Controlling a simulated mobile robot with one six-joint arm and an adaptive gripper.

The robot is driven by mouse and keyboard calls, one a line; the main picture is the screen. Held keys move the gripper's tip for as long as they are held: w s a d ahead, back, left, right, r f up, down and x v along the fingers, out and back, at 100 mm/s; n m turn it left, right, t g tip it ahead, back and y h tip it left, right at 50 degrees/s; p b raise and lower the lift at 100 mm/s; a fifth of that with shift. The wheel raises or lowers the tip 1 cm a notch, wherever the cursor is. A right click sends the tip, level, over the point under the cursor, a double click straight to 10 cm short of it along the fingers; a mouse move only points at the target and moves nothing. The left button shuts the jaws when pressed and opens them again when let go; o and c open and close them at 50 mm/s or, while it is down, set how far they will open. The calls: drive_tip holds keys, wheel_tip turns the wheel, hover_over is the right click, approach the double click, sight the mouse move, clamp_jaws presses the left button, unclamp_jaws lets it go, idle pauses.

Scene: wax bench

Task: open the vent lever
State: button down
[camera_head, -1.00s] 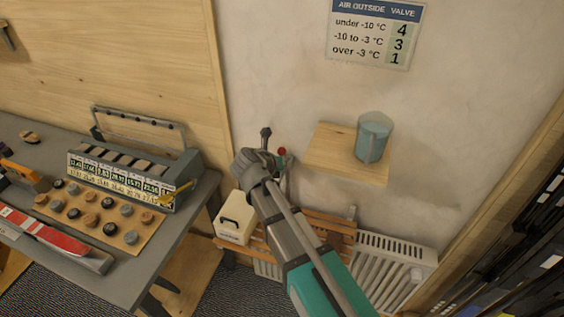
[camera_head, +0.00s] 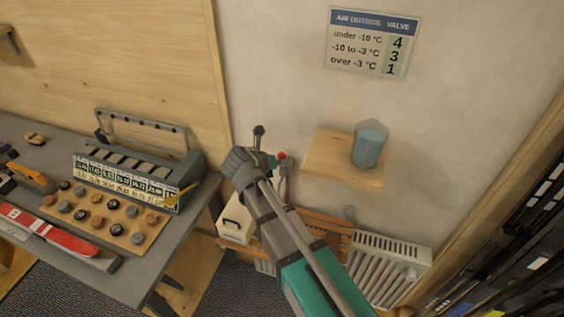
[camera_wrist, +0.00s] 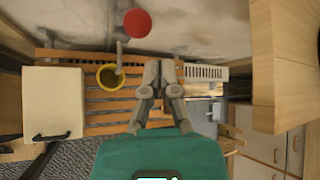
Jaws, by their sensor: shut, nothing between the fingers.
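A red ball knob (camera_head: 281,156) on a light grey stem stands by the wall, left of the wooden shelf; I take it as the vent lever. It shows large at the top of the wrist view (camera_wrist: 137,22), its stem running down toward a yellow ring (camera_wrist: 110,75). My gripper (camera_wrist: 160,64) is shut and empty. In the wrist view its fingertips are below and right of the knob, apart from it in the picture; the depth gap is unclear. In the head view my wrist is just left of the knob and the fingertips cannot be clearly made out.
A white radiator (camera_head: 388,262), a slatted wooden rack (camera_wrist: 100,118) and a cream box (camera_wrist: 52,98) are below. A cluttered grey bench (camera_head: 155,258) is left. A valve chart (camera_head: 372,42) hangs above.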

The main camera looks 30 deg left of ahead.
drive_tip(key=shift+s+a+r+p, duration=0.15)
drive_tip(key=shift+r+p, duration=0.35)
drive_tip(key=shift+r, duration=0.1)
drive_tip(key=shift+s+a+r+p, duration=0.2)
drive_tip(key=shift+r+p, duration=0.25)
drive_tip(key=shift+r, duration=0.15)
drive_tip(key=shift+s+a+r+p, duration=0.15)
drive_tip(key=shift+r+p, duration=0.35)
drive_tip(key=shift+r, duration=0.1)
drive_tip(key=shift+s, duration=0.1)
